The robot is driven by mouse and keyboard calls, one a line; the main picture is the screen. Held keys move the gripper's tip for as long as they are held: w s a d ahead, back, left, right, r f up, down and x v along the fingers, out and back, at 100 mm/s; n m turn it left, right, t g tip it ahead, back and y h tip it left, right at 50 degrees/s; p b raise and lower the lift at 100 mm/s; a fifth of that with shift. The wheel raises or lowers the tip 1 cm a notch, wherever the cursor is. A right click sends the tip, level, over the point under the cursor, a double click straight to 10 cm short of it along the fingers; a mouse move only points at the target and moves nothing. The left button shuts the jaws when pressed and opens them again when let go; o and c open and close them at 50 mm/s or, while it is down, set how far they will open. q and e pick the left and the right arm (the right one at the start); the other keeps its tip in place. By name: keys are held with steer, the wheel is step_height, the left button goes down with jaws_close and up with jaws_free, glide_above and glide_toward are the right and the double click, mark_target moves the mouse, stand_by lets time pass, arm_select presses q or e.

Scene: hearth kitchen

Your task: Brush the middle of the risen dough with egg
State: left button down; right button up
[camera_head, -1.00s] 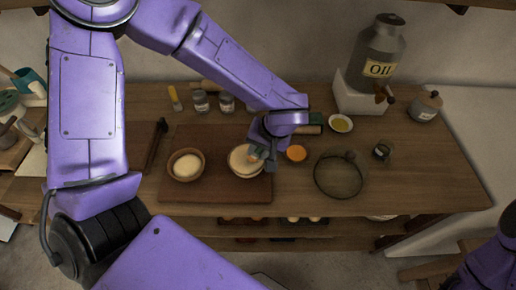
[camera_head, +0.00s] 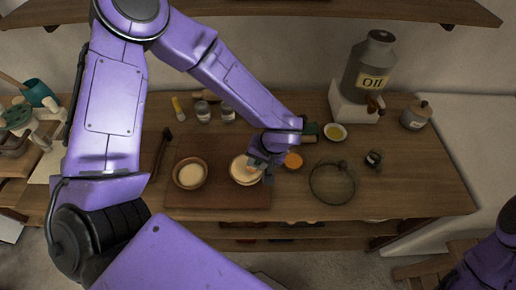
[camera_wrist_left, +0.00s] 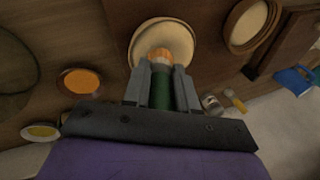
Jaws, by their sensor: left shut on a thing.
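Two round bowls of pale dough stand on a brown board (camera_head: 220,200): a left bowl (camera_head: 190,174) and a right bowl (camera_head: 234,171). My left gripper (camera_head: 263,170) is shut on a brush, over the right side of the right bowl. In the left wrist view the brush's green handle (camera_wrist_left: 160,95) is between the fingers, and its orange-tinted tip (camera_wrist_left: 161,57) lies over the dough (camera_wrist_left: 178,38). I cannot tell whether the tip touches it. A small dish of orange egg (camera_head: 293,161) is just right of the gripper. My right gripper is out of view.
A metal oil can (camera_head: 370,65) sits on a white block behind. Small jars (camera_head: 203,113) stand at the back.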

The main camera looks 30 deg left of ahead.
arm_select(q)
steer(key=shift+s+d, duration=0.1)
steer(key=shift+s, duration=0.05)
steer(key=shift+w+a+f, duration=0.1)
steer(key=shift+w+a, duration=0.15)
steer(key=shift+w, duration=0.25)
steer(key=shift+w+a, duration=0.4)
steer(key=shift+a, duration=0.2)
steer(key=shift+w+a, duration=0.35)
steer(key=shift+a, duration=0.25)
steer(key=shift+s+a, duration=0.15)
steer(key=shift+a, duration=0.1)
steer(key=shift+s, duration=0.2)
steer(key=shift+s+d+f, duration=0.1)
steer(key=shift+s+d, duration=0.3)
steer(key=shift+s, duration=0.3)
steer(key=shift+s+d+f, duration=0.1)
steer(key=shift+s+d, duration=0.25)
steer(key=shift+s, duration=0.3)
steer(key=shift+w+a+f, duration=0.1)
steer(key=shift+w+a, duration=0.3)
steer(key=shift+w, duration=0.4)
steer(key=shift+w+a, duration=0.4)
steer(key=shift+w, duration=0.35)
steer(key=shift+s+d, duration=0.4)
steer(key=shift+s, duration=0.35)
steer(key=shift+s+d, duration=0.35)
steer(key=shift+s, duration=0.4)
steer(key=shift+r, duration=0.2)
steer(key=shift+r, duration=2.95)
